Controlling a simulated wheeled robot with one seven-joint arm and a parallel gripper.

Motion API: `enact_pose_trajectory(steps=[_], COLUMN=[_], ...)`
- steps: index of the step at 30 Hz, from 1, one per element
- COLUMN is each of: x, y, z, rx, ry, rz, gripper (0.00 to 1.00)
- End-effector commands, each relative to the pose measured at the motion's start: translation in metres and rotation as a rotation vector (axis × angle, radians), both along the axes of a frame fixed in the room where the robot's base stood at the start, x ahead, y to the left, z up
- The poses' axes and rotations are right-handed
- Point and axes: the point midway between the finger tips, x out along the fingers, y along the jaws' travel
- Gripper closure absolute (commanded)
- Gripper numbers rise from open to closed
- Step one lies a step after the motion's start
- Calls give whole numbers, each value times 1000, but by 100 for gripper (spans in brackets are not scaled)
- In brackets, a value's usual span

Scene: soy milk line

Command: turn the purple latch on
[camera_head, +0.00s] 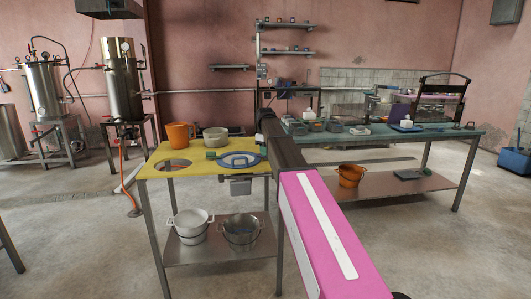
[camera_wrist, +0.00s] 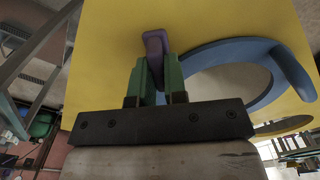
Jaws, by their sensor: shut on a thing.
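The purple latch (camera_wrist: 154,42) shows in the wrist view as a small rounded tab over the yellow tabletop (camera_wrist: 115,45). My gripper (camera_wrist: 157,70) has green fingers, and they are shut on the latch with one finger on each side of it. The latch's far end sticks out beyond the fingertips, while its near part lies between them. A blue ring (camera_wrist: 215,52) with a raised curved end lies just to the right of the fingers. In the head view, the ring (camera_head: 240,160) is at the yellow table's right side, and I cannot make out the latch there.
A long greenish table (camera_head: 455,139) with trays and containers stands to the right. Pails sit on the lower shelf.

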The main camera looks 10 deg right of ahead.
Motion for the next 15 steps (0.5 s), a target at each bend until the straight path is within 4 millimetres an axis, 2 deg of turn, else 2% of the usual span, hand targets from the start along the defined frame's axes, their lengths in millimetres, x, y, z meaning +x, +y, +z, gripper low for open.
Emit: enact_pose_trajectory(steps=[15], x=[-2], y=[1], z=[1], rx=[-1], ry=[1], rz=[447], gripper=[100])
